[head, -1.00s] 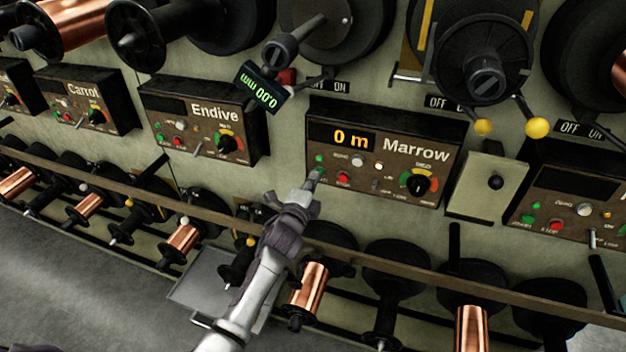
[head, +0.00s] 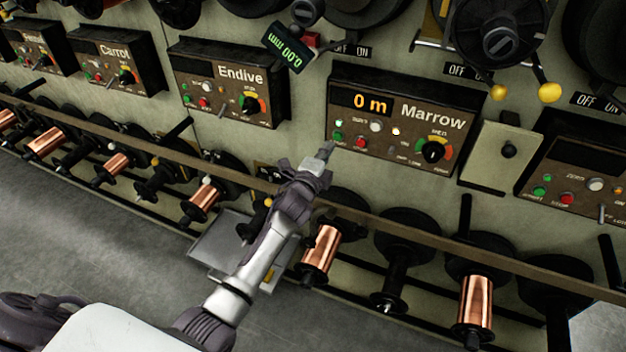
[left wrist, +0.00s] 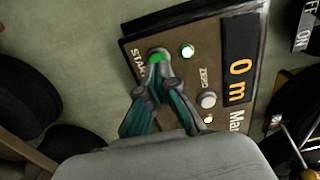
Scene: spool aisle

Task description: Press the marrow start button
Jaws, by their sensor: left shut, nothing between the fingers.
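The Marrow control box (head: 383,155) is on the wall right of centre, with its orange display reading "0 m". Its green start button (head: 338,136) is at the box's left side, beside a red button (head: 360,143). My left gripper (head: 326,150) is shut and empty, its tip just below and left of the start button. In the left wrist view the closed fingertips (left wrist: 161,66) overlap the edge of the green start button (left wrist: 156,56); I cannot tell whether they touch it. A green lamp (left wrist: 187,50) glows beside it. My right gripper is not in view.
The Endive box (head: 228,84) is to the left, and a grey plate with a knob (head: 495,170) is right of the Marrow box. A rail (head: 420,242) with copper spools (head: 478,300) runs below. A dark green readout (head: 287,47) hangs above.

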